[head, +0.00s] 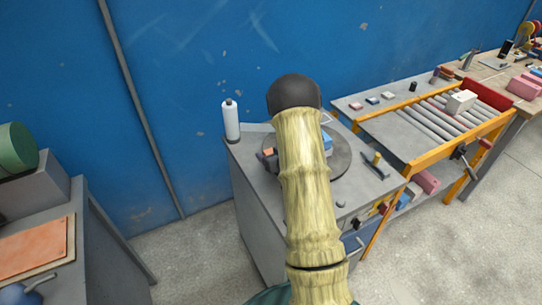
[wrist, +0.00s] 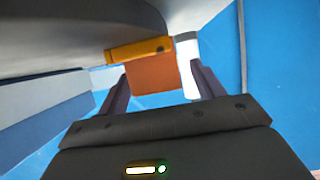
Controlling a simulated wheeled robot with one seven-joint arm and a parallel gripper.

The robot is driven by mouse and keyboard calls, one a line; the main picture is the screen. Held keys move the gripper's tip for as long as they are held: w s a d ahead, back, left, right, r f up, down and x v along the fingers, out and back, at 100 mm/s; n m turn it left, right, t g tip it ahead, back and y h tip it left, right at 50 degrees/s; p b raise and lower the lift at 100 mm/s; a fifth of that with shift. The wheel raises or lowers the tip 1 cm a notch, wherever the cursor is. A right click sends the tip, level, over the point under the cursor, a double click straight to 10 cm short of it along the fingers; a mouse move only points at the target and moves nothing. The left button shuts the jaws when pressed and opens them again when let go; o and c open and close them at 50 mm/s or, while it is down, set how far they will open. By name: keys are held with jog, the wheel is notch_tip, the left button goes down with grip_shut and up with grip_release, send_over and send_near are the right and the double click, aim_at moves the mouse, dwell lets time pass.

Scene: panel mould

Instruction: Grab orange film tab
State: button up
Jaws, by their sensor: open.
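The orange film tab (wrist: 152,76) hangs below an orange-yellow strip (wrist: 138,50) in the wrist view. In the wrist view, my gripper (wrist: 160,72) is open, with one dark finger on each side of the tab. The tab appears between the fingers and nearer the fingertips; I cannot tell whether either finger touches it. In the head view, a small orange patch (head: 268,152) shows on the left of the round grey plate (head: 341,160). My arm covers most of that plate, and my gripper is not clearly visible there.
A white bottle (head: 231,120) stands at the back left of the grey cabinet; a white cylinder (wrist: 187,62) shows behind the tab in the wrist view. A dark T-shaped tool (head: 376,163) lies right of the plate. A roller table (head: 440,120) stands to the right.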

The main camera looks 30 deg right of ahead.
aim_at(272, 151)
jog(key=shift+w+f, duration=0.2)
jog(key=shift+w, duration=0.2)
jog(key=shift+s+d, duration=0.1)
jog(key=shift+s, duration=0.1)
jog(key=shift+w, duration=0.1)
jog(key=c, duration=1.1)
jog(key=shift+r, duration=0.15)
jog(key=shift+w+r, duration=0.2)
jog(key=shift+r, duration=0.4)
jog(key=r, duration=0.8)
jog(key=shift+s+d, duration=0.15)
jog(key=shift+s, duration=0.15)
jog(key=shift+r, duration=0.35)
